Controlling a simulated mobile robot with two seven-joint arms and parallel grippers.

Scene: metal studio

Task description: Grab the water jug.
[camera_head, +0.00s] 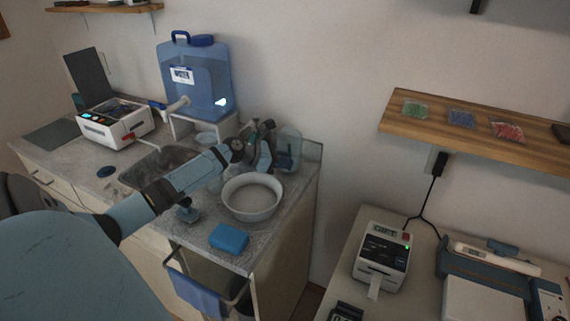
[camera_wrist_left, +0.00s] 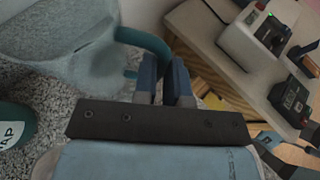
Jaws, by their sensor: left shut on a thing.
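The water jug (camera_head: 289,149) is a translucent pale blue-grey pitcher near the back right corner of the counter. Its body (camera_wrist_left: 65,45) and curved teal handle fill the upper left of the left wrist view. My left gripper (camera_head: 266,155) reaches in from the left, to the left of the jug. In the wrist view my left gripper (camera_wrist_left: 163,78) is shut on the teal handle, with a finger on each side. Part of the jug is hidden behind the gripper in the head view. My right gripper is not in view.
A white bowl (camera_head: 249,211) and a blue sponge (camera_head: 229,239) sit in front of the gripper. A large blue water container (camera_head: 196,90) stands behind the sink. A green soap bottle (camera_wrist_left: 14,127) is close by. A label printer (camera_head: 381,254) stands on the right table.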

